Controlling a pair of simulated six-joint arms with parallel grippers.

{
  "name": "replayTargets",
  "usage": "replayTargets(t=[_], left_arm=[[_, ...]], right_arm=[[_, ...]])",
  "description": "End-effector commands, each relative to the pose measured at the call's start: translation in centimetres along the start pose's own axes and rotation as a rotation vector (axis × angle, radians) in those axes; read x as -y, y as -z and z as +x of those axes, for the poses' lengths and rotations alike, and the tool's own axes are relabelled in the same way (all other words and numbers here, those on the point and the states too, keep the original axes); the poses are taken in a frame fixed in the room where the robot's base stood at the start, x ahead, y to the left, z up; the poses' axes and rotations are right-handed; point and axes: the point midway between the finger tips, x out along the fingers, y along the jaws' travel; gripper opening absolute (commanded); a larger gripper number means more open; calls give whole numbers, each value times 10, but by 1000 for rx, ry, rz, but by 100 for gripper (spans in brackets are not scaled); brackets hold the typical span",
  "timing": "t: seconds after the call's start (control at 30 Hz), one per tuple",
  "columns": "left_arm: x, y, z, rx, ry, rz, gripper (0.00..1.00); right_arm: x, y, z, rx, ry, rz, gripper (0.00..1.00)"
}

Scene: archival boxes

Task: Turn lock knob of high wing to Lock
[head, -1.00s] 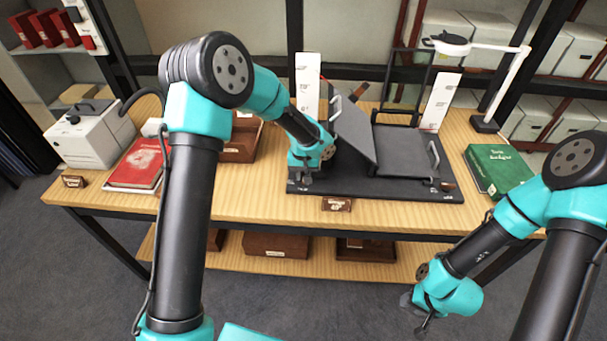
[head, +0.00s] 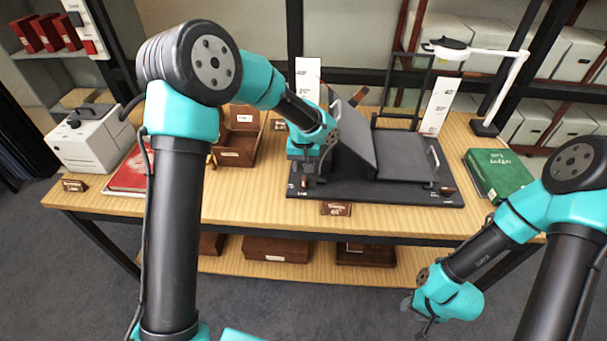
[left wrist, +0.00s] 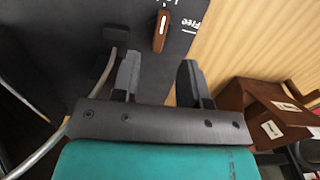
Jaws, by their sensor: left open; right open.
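The dark book cradle stands on the table with a steep left wing (head: 352,137), the higher one, and a flatter right wing (head: 402,163). In the left wrist view a small wooden lock knob (left wrist: 162,31) lies on the dark base (left wrist: 92,20), beside a white "Free" mark; another white mark at the top edge is cut off. My left gripper (left wrist: 158,78) is open and empty, its fingertips short of the knob in the picture. In the head view my left gripper (head: 303,178) is over the base's left front corner and hides that knob. My right gripper (head: 426,322) is open, low in front of the table.
Another wooden knob (head: 447,190) is at the base's right side. A green book (head: 500,172) lies right of the cradle; a red book (head: 130,172) and an open brown box (head: 237,140) lie left. A metal handle (left wrist: 45,150) curves close to my left gripper.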

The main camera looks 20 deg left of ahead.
Motion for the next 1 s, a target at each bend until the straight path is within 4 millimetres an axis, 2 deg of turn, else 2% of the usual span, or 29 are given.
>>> replayTargets(t=[0.03, 0.3, 0.5, 0.7, 1.0], left_arm=[[0, 1, -12, -4, -2, -1, 40], [0, 1, -64, -4, -2, -2, 40], [0, 0, -96, -3, -2, -2, 40], [0, 0, -110, -1, -1, -1, 40], [0, 0, -110, 0, 0, -1, 40]], right_arm=[[0, 0, 0, 0, 0, 0, 43], [0, 0, 0, 0, 0, 0, 43], [0, 0, 0, 0, 0, 0, 43], [0, 0, 0, 0, 0, 0, 43], [0, 0, 0, 0, 0, 0, 43]])
